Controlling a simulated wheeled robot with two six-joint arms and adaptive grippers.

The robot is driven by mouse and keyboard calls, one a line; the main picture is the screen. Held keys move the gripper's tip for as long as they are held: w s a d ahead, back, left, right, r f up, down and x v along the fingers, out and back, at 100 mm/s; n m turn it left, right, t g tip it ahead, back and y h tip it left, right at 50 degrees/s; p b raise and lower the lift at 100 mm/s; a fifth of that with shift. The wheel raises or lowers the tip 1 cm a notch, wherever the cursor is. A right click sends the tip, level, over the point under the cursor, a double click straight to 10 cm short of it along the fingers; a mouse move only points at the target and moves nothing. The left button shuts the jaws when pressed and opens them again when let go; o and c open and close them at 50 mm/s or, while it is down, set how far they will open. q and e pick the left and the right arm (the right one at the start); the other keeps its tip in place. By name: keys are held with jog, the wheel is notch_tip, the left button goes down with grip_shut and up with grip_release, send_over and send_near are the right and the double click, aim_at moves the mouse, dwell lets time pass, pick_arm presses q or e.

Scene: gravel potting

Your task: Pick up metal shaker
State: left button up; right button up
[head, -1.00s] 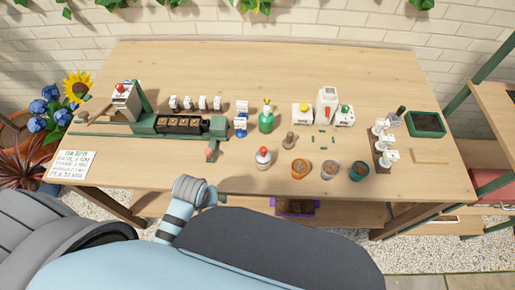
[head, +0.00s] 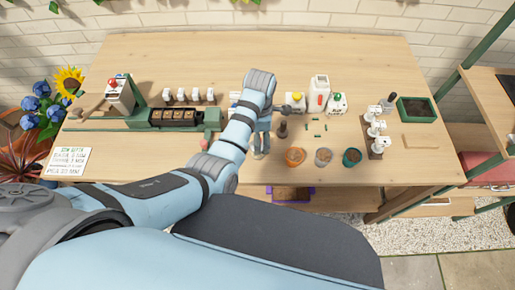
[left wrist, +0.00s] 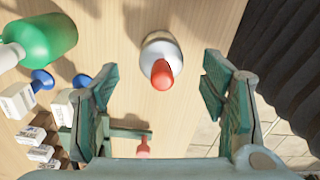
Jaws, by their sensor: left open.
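A rounded silver vessel with a red tip (left wrist: 160,62), which looks like the metal shaker, stands on the wooden table in the left wrist view. My left gripper (left wrist: 157,92) is open, with its green fingers to either side of the vessel's line and nothing between the pads. The vessel appears just beyond the fingertips. In the head view my left gripper (head: 261,143) points down over the table's front middle, and it and my arm hide the vessel. My right gripper is not in view.
A green bottle (left wrist: 45,38) stands left of the vessel in the left wrist view. In the head view a dark stamp-like object (head: 283,130) is close right of my gripper. An orange pot (head: 294,157), grey pot (head: 323,157) and teal pot (head: 352,158) line the front edge.

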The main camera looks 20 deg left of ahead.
pick_arm(q)
jog(key=f, duration=0.3)
jog(key=f+b, duration=0.1)
jog(key=f, duration=0.2)
jog(key=shift+s+a+f, duration=0.15)
jog(key=shift+s, duration=0.05)
jog(key=c, duration=1.3)
